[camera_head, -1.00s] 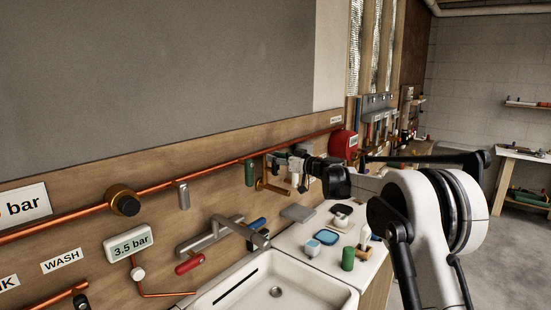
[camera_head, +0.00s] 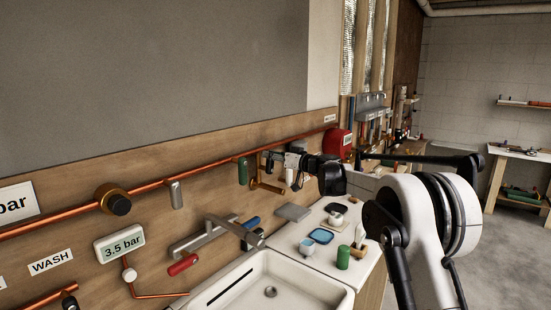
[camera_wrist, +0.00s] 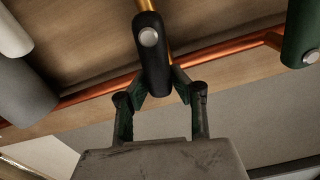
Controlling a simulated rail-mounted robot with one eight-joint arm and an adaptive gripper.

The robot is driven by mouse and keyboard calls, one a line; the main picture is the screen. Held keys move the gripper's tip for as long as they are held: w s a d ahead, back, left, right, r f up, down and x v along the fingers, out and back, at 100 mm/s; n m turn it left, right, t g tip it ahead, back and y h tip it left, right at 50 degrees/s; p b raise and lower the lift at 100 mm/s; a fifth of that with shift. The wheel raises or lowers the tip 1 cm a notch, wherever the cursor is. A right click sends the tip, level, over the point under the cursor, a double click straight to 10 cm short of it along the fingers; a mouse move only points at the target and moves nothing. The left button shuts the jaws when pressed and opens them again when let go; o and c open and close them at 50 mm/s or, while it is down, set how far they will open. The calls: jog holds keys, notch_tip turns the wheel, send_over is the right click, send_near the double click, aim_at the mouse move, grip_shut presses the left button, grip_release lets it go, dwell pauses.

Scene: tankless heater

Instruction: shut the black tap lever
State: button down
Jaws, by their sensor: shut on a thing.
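The black tap lever (camera_wrist: 152,50) hangs from a brass stem (camera_wrist: 147,5) at the top middle of the wrist view. It has a round silver cap on its face. My gripper (camera_wrist: 159,82) is closed around the lower end of the lever, one finger on each side. In the head view my gripper (camera_head: 266,162) is at the wall by the copper pipe, just right of the green lever (camera_head: 243,172). There I cannot clearly make out the black lever against my dark gripper.
The copper pipe (camera_head: 150,187) runs along the wooden wall. The green lever (camera_wrist: 303,32) is close on the right in the wrist view. A grey lever (camera_head: 175,193), a sink (camera_head: 255,290) and a counter with small items (camera_head: 320,237) lie nearby.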

jog(key=w+d+f+m+b, duration=0.2)
jog(key=w+f+m+b, duration=0.2)
jog(key=m, duration=1.2)
jog(key=shift+d+f+b, duration=0.3)
jog(key=shift+f+b, duration=0.5)
jog(key=shift+f, duration=0.1)
jog(key=shift+s, duration=0.1)
jog(key=c, duration=1.5)
grip_release()
jog(key=shift+d, duration=0.1)
jog(key=v, duration=1.1)
jog(key=shift+s+d, duration=0.25)
jog(key=shift+d, duration=0.1)
